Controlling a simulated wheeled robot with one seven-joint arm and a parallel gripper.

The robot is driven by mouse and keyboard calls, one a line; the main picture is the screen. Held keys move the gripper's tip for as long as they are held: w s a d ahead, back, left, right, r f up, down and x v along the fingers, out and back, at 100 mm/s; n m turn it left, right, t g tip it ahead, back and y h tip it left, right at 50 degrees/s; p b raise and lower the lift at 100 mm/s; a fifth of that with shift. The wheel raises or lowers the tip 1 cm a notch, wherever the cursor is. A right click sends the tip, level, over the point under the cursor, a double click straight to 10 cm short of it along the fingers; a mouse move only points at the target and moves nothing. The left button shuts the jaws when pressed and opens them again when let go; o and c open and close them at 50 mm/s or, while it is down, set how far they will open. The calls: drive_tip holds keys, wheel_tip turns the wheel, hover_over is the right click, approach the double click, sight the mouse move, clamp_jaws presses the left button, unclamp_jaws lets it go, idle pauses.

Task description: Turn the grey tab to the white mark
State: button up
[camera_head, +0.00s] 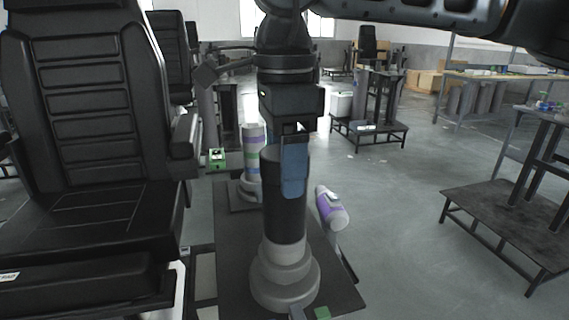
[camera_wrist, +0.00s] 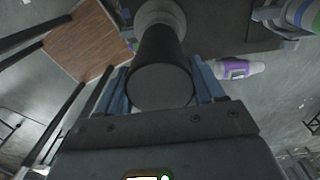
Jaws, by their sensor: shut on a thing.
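A black upright column (camera_head: 285,205) stands on a stepped light grey base (camera_head: 284,274) in the head view. My gripper (camera_head: 294,168) is above it, pointing down, with its blue fingers shut around the column's upper part. In the wrist view the round black top (camera_wrist: 160,86) lies between the two blue fingers. A small grey piece (camera_head: 297,313) shows at the foot of the base, cut by the frame edge; I cannot tell whether it is the grey tab. I cannot make out the white mark.
The base stands on a dark platform (camera_head: 235,283). A banded column (camera_head: 253,150) stands behind, and a purple and white cylinder (camera_head: 331,208) tilts to the right.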

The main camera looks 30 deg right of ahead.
drive_tip(key=o, duration=1.5)
drive_tip(key=shift+r, duration=0.1)
wheel_tip(320, 180, up, 8)
drive_tip(key=shift+f, duration=0.2)
